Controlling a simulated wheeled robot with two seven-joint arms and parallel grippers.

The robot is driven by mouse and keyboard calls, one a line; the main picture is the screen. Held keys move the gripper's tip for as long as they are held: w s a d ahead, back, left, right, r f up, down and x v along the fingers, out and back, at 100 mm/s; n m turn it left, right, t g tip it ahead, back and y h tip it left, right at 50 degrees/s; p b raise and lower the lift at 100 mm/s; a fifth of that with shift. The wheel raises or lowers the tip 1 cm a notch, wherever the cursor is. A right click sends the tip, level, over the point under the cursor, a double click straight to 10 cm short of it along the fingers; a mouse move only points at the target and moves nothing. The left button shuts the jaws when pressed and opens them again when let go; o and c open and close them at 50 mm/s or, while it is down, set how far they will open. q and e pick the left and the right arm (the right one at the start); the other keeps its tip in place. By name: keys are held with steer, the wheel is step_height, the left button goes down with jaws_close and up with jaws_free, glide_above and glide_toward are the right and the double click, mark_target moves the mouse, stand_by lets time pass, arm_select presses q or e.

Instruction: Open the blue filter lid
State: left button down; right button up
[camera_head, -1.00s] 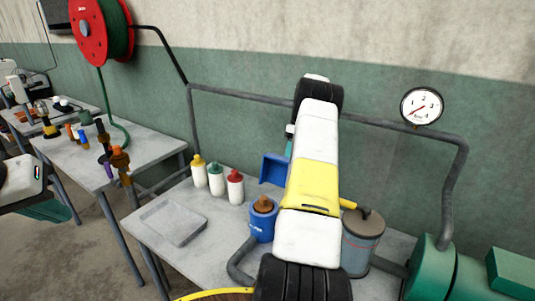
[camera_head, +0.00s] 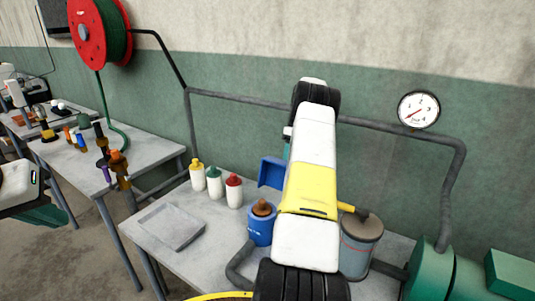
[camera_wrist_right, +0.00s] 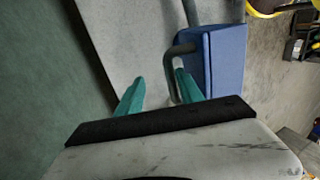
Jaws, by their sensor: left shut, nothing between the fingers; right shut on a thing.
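The blue filter (camera_head: 259,231) is a blue canister on the grey table, with a brown part showing at its top. Its blue lid (camera_head: 271,172) stands raised behind the canister, partly hidden by my right arm. In the right wrist view the lid (camera_wrist_right: 226,62) is a blue box shape with a grey bar handle (camera_wrist_right: 181,50). My right gripper (camera_wrist_right: 160,92) has its teal fingers at this handle and is shut on it; the exact contact is hard to see. My left gripper (camera_head: 42,216) is shut and empty at the far left, away from the filter.
White bottles (camera_head: 214,182) with yellow, green and red caps and a shallow grey tray (camera_head: 171,227) stand left of the filter. A grey canister (camera_head: 360,245) stands right of my arm. Pipes and a gauge (camera_head: 419,110) are along the wall.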

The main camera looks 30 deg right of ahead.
steer(key=v, duration=0.7)
steer(key=shift+r, duration=0.25)
steer(key=shift+d+r, duration=0.1)
steer(key=a+r+m+t+h, duration=0.2)
steer(key=a+r, duration=1.3)
steer(key=r, duration=0.1)
steer(key=s+a+r+m+t, duration=0.1)
steer(key=s+a+r+t, duration=0.3)
steer(key=s+a, duration=0.6)
steer(key=s+a+f+m+t, duration=0.1)
steer(key=s+a+f, duration=0.2)
steer(key=s, duration=0.7)
steer(key=s+a+f+m+t, duration=0.1)
steer(key=s+a+f, duration=0.2)
steer(key=s+a, duration=0.5)
steer(key=shift+s+y, duration=0.4)
steer(key=shift+s, duration=0.55)
